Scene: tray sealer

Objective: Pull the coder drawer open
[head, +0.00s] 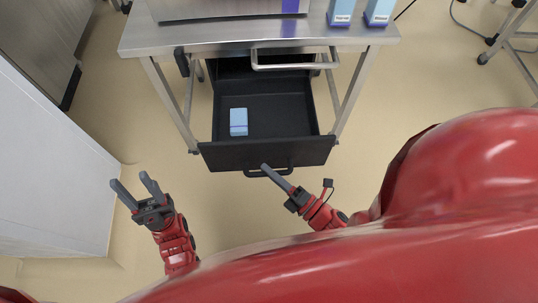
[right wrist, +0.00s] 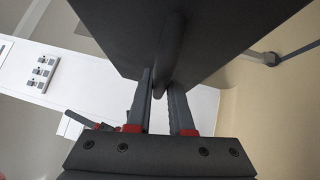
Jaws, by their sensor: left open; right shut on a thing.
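The coder drawer (head: 290,118) is a black drawer under a steel table, and it stands pulled out towards me. Its dark front panel (head: 225,155) carries a bar handle (head: 285,171). A light blue box (head: 238,122) lies inside at the left. My right gripper (head: 268,170) is at the handle; in the right wrist view its fingers (right wrist: 160,85) are closed around the handle bar (right wrist: 168,50). My left gripper (head: 132,186) is open and empty, left of the drawer and apart from it.
The steel table (head: 215,33) bears a steel machine (head: 225,8) and two blue-and-white cartons (head: 341,12) (head: 379,12). A steel bar handle (head: 295,66) juts out above the drawer's back. A white cabinet (head: 50,170) stands at left.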

